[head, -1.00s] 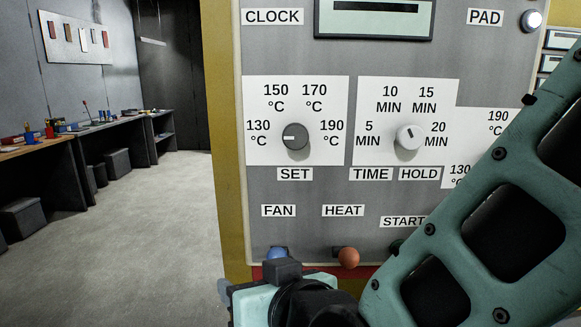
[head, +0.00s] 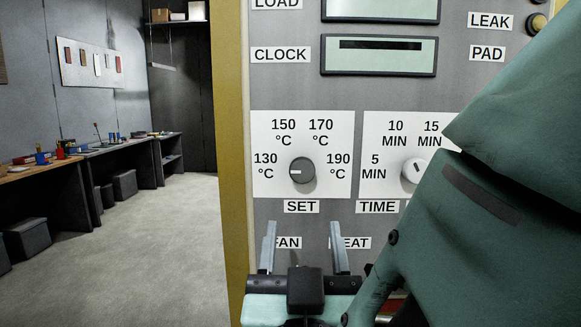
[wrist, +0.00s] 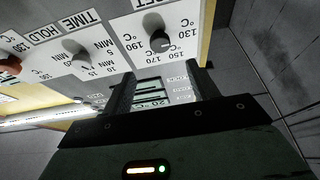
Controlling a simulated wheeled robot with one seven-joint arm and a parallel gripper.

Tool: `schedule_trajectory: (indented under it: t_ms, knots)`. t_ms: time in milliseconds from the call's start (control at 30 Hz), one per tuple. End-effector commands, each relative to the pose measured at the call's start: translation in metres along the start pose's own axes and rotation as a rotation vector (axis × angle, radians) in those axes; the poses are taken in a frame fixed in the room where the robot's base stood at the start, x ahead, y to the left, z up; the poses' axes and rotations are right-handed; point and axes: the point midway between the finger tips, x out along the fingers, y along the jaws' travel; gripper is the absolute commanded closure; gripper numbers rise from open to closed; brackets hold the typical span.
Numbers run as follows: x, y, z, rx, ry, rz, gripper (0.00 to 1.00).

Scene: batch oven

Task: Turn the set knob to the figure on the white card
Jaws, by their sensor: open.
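The set knob (head: 302,170) is a round grey dial on a white scale plate (head: 262,188) marked 130, 150, 170 and 190 °C. Its pale mark points left, toward the 130 side. The knob also shows upside down in the wrist view (wrist: 160,41). My gripper (head: 304,240) is open and empty, below the SET label, with its two fingers apart and overlapping the FAN and HEAT labels in the head view. In the wrist view the open fingers (wrist: 162,85) lie just below the knob in the picture, apart from it. I cannot pick out a separate white card showing one figure.
The time knob (head: 415,171) sits to the right on its own plate, partly covered by my arm. Display windows (head: 380,56) are above the knobs. Left of the oven's yellow edge (head: 233,150) is open floor, with benches (head: 60,185) along the wall.

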Motion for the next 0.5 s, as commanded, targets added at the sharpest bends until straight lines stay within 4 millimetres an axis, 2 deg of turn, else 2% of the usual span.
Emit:
schedule_trajectory:
  t_ms: [33, 200, 500]
  knots:
    - [0.013, 0.001, -0.004, -0.003, 0.001, 0.004, 0.41]
    - [0.049, 0.001, -0.005, -0.001, 0.001, 0.004, 0.41]
    - [0.104, 0.000, -0.003, -0.001, 0.000, 0.001, 0.41]
